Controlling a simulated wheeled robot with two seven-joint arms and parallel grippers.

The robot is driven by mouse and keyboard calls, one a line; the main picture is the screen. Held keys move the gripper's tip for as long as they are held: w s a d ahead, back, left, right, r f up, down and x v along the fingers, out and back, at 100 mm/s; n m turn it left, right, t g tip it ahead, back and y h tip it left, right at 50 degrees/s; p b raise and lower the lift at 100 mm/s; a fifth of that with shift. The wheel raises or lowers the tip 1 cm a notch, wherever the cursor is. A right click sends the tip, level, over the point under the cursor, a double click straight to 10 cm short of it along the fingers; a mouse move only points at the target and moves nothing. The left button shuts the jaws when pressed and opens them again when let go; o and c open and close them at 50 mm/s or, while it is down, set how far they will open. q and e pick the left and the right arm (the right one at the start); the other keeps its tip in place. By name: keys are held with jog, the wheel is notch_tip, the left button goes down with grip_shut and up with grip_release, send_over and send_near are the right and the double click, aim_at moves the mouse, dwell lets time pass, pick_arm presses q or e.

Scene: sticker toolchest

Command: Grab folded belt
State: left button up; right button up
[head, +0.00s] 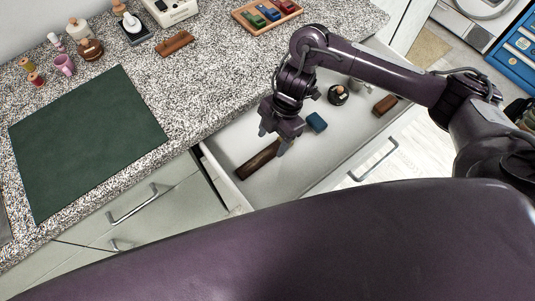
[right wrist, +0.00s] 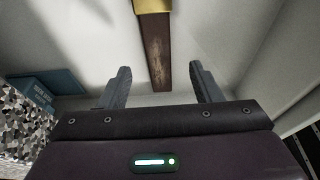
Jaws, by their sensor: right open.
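The folded belt (head: 258,160) looks like a long dark brown strip lying in the open drawer (head: 232,150), near its left end. In the right wrist view the brown strip (right wrist: 158,50) has a gold-coloured end piece at the top of the picture. My right gripper (head: 273,143) is open above the drawer, close to the belt. In the right wrist view its fingers (right wrist: 160,72) are spread, with the belt's near end showing between and beyond them. Nothing is held. My left gripper is out of view.
The drawer also holds a blue box (head: 316,122), a dark round object (head: 338,95) and a brown block (head: 385,105). On the speckled counter are a green mat (head: 85,140), a brown item (head: 174,43) and a wooden tray (head: 247,22).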

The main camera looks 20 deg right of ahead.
aim_at(265, 155)
jog(key=x, duration=0.5)
jog(key=shift+a+f, duration=0.25)
jog(key=shift+a, duration=0.05)
jog(key=c, duration=1.1)
